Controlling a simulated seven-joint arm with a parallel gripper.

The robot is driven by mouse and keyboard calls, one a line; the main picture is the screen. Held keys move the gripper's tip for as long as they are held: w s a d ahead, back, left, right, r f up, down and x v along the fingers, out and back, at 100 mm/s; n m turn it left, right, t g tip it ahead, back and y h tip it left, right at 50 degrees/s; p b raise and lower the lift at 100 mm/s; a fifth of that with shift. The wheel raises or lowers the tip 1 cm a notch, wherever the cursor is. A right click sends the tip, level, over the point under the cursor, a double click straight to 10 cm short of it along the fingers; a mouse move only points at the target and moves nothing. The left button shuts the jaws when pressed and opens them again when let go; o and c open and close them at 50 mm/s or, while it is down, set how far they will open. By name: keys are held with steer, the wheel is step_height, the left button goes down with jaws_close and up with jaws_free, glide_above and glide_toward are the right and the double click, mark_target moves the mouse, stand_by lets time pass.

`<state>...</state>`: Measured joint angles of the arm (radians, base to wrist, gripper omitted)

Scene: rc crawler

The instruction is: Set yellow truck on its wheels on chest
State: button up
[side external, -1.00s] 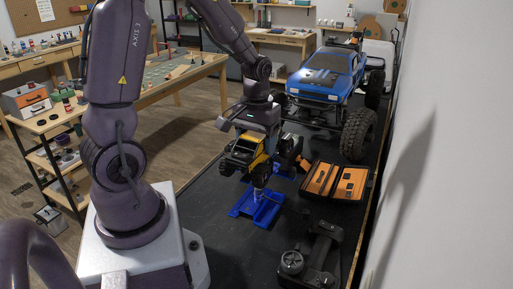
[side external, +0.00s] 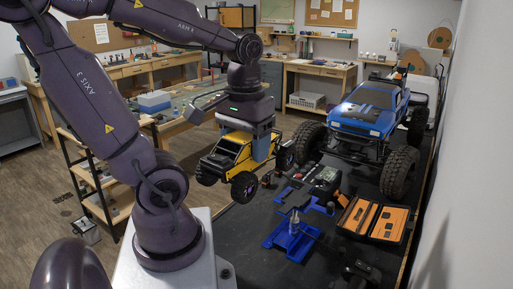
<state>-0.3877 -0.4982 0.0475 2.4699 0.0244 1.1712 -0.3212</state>
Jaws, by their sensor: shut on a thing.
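The yellow truck (side external: 229,155) has black wheels and hangs under my gripper (side external: 260,148) in the side external view. My gripper points down and is shut on the truck's body; the exact contact is partly hidden. The truck looks roughly level, wheels down, by the left edge of the black worktop (side external: 250,228). I cannot tell whether its wheels touch anything. I cannot tell for sure which thing is the chest; a dark grey cabinet (side external: 272,75) stands behind my arm, partly hidden.
A blue stand (side external: 291,241) is on the worktop, with a tool tray (side external: 318,180) behind it. An open orange-and-black case (side external: 375,221) lies to the right. A large blue truck (side external: 368,110) stands at the back right. Shelves and benches line the left.

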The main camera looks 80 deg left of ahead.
step_height(320, 180, up, 10)
steer(key=shift+r, duration=0.25)
steer(key=shift+a+r+n, duration=0.15)
steer(key=shift+a+n, duration=0.05)
steer(key=shift+n, duration=0.4)
steer(key=a+n, duration=0.1)
steer(key=n, duration=0.3)
steer(key=a+n, duration=0.1)
steer(key=n, duration=0.2)
steer(key=shift+w+a, duration=0.15)
steer(key=shift+a, duration=0.15)
steer(key=s+a+n, duration=0.1)
steer(key=a+n, duration=0.4)
steer(key=n, duration=0.9)
steer(key=s+a+n, duration=0.1)
steer(key=a+n, duration=0.5)
steer(key=n, duration=0.8)
steer(key=shift+s+f, duration=0.15)
steer(key=shift+f, duration=17.65)
steer(key=shift+f, duration=0.25)
steer(key=o, duration=1.2)
